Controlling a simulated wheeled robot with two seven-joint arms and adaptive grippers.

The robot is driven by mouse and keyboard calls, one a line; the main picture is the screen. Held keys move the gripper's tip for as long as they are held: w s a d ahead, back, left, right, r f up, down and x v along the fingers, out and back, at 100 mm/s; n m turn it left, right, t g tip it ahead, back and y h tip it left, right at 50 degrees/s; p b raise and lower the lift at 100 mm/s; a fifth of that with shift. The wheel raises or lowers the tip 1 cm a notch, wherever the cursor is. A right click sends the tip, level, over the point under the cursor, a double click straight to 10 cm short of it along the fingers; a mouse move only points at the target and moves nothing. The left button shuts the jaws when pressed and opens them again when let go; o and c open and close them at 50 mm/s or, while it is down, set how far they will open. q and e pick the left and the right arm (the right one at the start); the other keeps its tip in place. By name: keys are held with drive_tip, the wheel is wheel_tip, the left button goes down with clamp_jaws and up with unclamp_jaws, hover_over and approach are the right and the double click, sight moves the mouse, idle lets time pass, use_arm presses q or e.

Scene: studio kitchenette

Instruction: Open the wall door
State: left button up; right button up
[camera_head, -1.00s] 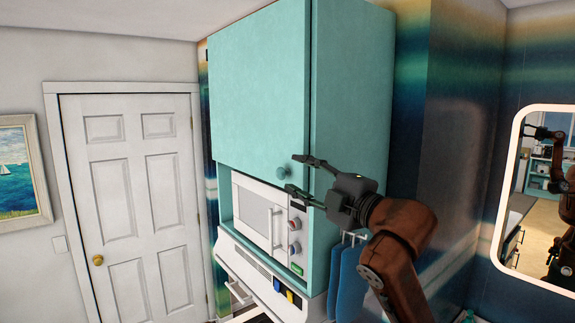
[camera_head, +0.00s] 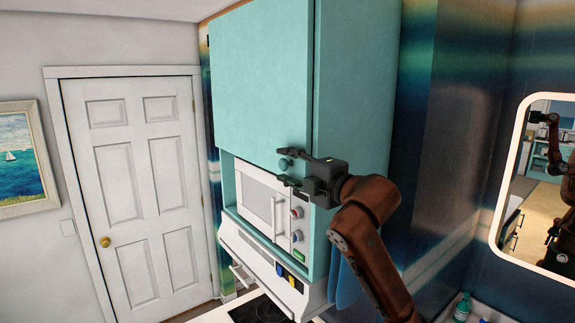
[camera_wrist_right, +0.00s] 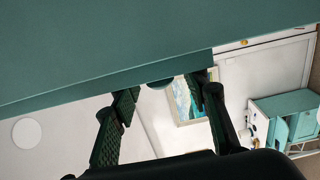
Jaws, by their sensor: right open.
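The wall door is the teal cabinet door (camera_head: 258,85) high on the wall above the microwave, and it looks shut. Its small round teal knob (camera_head: 285,163) is near the lower right corner. My right gripper (camera_head: 283,167) is open, with one finger above the knob and one below it in the head view. In the right wrist view the knob (camera_wrist_right: 160,83) shows between the two fingers, beside the teal door (camera_wrist_right: 120,55). Whether a finger touches the knob I cannot tell. My left gripper is not in view.
A white room door (camera_head: 140,190) is on the left. A mirror (camera_head: 535,190) hangs on the right wall. The space before the room door looks clear.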

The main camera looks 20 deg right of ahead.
drive_tip(key=shift+c, duration=0.4)
clamp_jaws()
